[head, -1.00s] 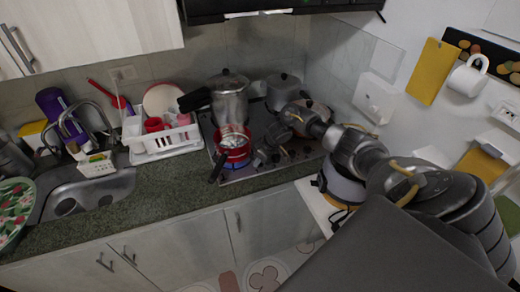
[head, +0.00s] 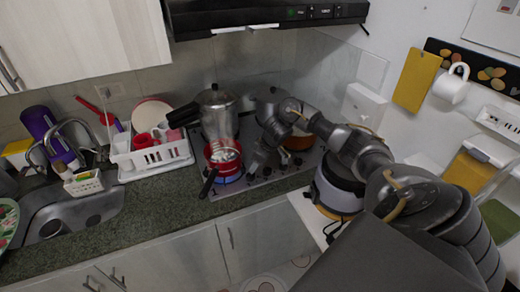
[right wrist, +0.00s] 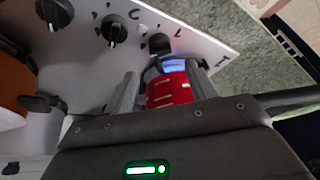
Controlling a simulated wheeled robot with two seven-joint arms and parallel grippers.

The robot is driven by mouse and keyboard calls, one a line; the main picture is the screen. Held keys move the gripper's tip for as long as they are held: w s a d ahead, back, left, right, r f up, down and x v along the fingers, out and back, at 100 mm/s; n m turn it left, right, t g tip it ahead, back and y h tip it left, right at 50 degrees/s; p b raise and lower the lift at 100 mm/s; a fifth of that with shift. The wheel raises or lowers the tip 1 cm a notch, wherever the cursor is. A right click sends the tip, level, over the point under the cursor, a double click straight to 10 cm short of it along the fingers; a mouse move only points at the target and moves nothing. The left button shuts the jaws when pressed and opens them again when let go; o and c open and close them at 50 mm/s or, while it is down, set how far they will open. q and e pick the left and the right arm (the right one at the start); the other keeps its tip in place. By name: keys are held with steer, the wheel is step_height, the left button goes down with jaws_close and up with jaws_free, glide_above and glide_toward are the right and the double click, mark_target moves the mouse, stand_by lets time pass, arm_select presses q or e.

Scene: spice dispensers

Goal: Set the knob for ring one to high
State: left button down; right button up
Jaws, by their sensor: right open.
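The stove (head: 208,186) carries several dark knobs along its front edge. My right gripper (head: 257,163) is over the stove, just right of this pot. In the right wrist view, its fingers (right wrist: 162,72) are open. One dark knob (right wrist: 160,43) lies just past the gap between the fingertips. Another knob (right wrist: 114,31) with white marks and a third knob (right wrist: 56,12) are further left. I cannot read which knob is for ring one. My left gripper is out of view.
A steel pressure cooker (head: 218,112) stands behind the red pot. A white dish rack (head: 150,157) stands left of the stove. The counter (head: 150,212) in front is clear.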

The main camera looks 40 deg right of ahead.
steer(key=v, duration=0.3)
steer(key=shift+r, duration=0.2)
stand_by(0.4)
